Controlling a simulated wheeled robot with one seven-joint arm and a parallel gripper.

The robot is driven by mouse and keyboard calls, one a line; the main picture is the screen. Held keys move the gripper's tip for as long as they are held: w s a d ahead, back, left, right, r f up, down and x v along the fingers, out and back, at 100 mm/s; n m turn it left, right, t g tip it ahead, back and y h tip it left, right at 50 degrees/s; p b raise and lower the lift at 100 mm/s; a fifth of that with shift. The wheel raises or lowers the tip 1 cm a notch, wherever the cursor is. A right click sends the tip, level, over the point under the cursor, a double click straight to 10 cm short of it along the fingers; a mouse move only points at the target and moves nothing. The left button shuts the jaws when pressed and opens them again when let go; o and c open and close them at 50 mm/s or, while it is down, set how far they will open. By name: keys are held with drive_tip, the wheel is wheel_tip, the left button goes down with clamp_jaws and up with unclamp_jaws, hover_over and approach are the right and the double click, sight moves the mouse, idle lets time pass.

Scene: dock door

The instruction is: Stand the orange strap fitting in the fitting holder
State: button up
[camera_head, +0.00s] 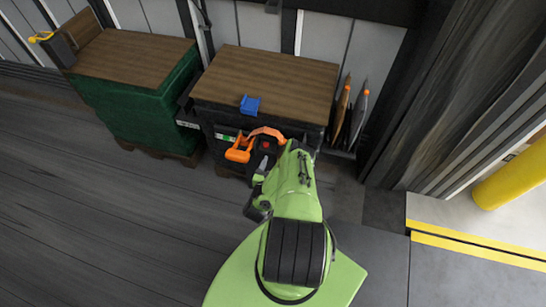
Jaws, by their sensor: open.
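My gripper (255,146) has orange fingers and is open at the front edge of a dark crate with a wooden top. A small blue piece (250,105) sits on that top, just beyond my gripper and apart from it. A yellow-orange hooked piece (41,37) shows at the far upper left, by a dark grey box (62,48). I cannot tell for sure which piece is the orange strap fitting or which is the fitting holder. My green arm and gripper hide part of the crate front.
The dark crate's wooden top (285,85) is mostly bare. A green-wrapped load (140,110) with a wooden top (135,60) stands left of it. Upright items with orange tips (360,108) stand at its right. A yellow post (512,182) is at far right. Floor at left is clear.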

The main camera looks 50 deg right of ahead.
drive_tip(key=w+r+n+t+y, duration=0.6)
drive_tip(key=w+r+n, duration=0.7)
drive_tip(key=w, duration=0.4)
drive_tip(key=w+a+r+n+g+y, duration=0.1)
drive_tip(key=w+a+r+n+y, duration=0.2)
drive_tip(key=a+r+n, duration=0.6)
drive_tip(key=w+a+r+n+y, duration=0.2)
drive_tip(key=a+r+n+y, duration=0.15)
drive_tip(key=r+n, duration=0.5)
drive_tip(key=s+a+r+n+g+y, duration=0.2)
drive_tip(key=s+a+r+n+g, duration=0.1)
drive_tip(key=s+a+r+n, duration=0.95)
drive_tip(key=s+a+r+n+g, duration=0.1)
drive_tip(key=s+a+r+n, duration=0.1)
drive_tip(key=s, duration=0.9)
drive_tip(key=s+a+r+n+g, duration=0.1)
drive_tip(key=s+n, duration=0.3)
drive_tip(key=s, duration=0.7)
drive_tip(key=shift+a+r+g, duration=0.4)
drive_tip(key=shift+a+r, duration=0.25)
